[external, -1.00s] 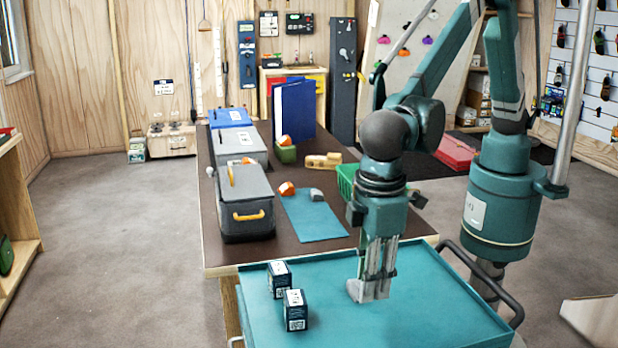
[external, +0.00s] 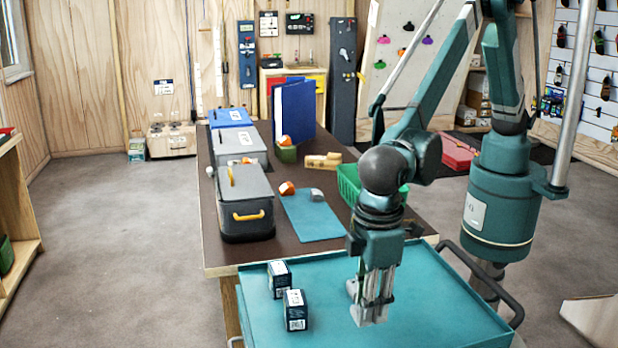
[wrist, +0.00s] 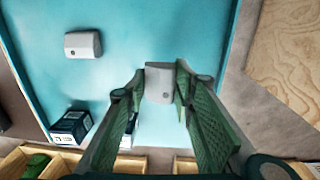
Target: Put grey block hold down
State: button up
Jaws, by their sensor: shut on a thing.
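My gripper (external: 372,308) is shut on a grey block hold (external: 364,316) over the teal tray (external: 440,300). In the wrist view this hold (wrist: 159,84) sits between the fingertips (wrist: 160,88), with a small dark hole in its face. Whether its underside touches the tray cannot be told. A second grey block hold (wrist: 84,44) lies on the tray at upper left in the wrist view. In the external view it shows partly, just left of my fingers (external: 351,287).
Two dark boxes (external: 279,276) (external: 296,310) stand on the tray's left side. Behind is a brown table with a grey lidded box (external: 244,196), a blue mat (external: 312,220) bearing an orange and a grey hold, and a green basket (external: 349,181). The tray's right side is clear.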

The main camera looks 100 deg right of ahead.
aim_at(365, 336)
jog(key=shift+f, duration=0.8)
jog(key=shift+f, duration=1.9)
jog(key=shift+f+b, duration=0.15)
jog(key=shift+b, duration=0.15)
jog(key=o, duration=0.9)
jog(key=r, duration=0.8)
jog(key=r+p, duration=0.1)
jog(key=r, duration=0.3)
jog(key=shift+a+r, duration=0.15)
jog(key=shift+a, duration=0.2)
